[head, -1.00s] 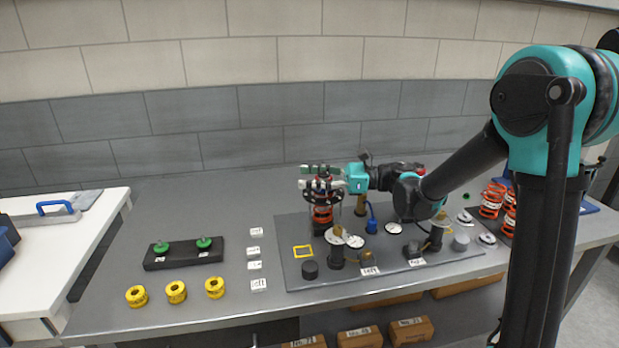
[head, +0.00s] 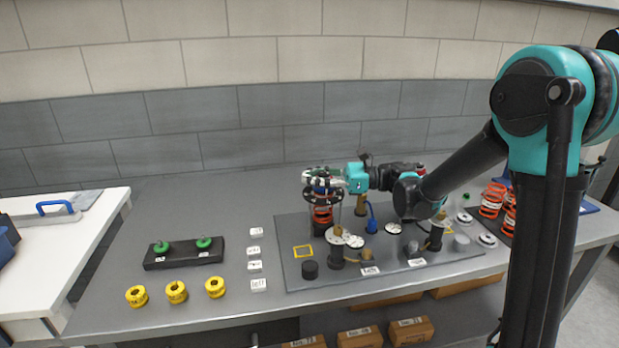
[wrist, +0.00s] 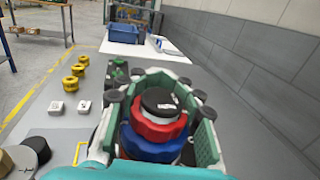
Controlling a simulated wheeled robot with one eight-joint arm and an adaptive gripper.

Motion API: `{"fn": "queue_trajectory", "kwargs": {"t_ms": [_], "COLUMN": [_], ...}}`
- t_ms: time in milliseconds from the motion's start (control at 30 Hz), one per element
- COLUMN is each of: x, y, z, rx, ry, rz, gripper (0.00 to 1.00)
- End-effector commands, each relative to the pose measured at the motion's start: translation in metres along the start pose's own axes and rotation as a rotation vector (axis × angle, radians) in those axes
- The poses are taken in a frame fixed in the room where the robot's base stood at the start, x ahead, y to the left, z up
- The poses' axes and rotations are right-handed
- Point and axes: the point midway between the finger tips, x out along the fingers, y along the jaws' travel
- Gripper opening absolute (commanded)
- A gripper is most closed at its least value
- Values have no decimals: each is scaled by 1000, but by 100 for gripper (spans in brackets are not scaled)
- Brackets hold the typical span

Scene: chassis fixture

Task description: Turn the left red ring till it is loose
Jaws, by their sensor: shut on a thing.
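The red ring (wrist: 152,131) shows in the wrist view below a black cap (wrist: 160,103) and above a blue ring (wrist: 145,152). My gripper (wrist: 160,118) surrounds it with green-padded fingers on both sides and is shut on it. In the head view my gripper (head: 322,180) is at the top of the left upright unit with an orange-red coil (head: 322,214). The fingers largely hide the red ring there.
The unit stands on a grey plate (head: 290,250) among discs and posts. A black block with green knobs (head: 183,256), yellow rings (head: 176,292) and white labels (head: 257,285) lie to the left. A second coil unit (head: 491,200) is at the right.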

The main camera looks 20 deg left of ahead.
Motion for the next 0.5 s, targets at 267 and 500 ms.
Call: {"fn": "queue_trajectory", "kwargs": {"t_ms": [267,500], "x": [0,-1], "y": [5,10], "z": [0,0], "rx": [0,0], "ry": [0,0], "rz": [171,262], "gripper": [2,2]}}
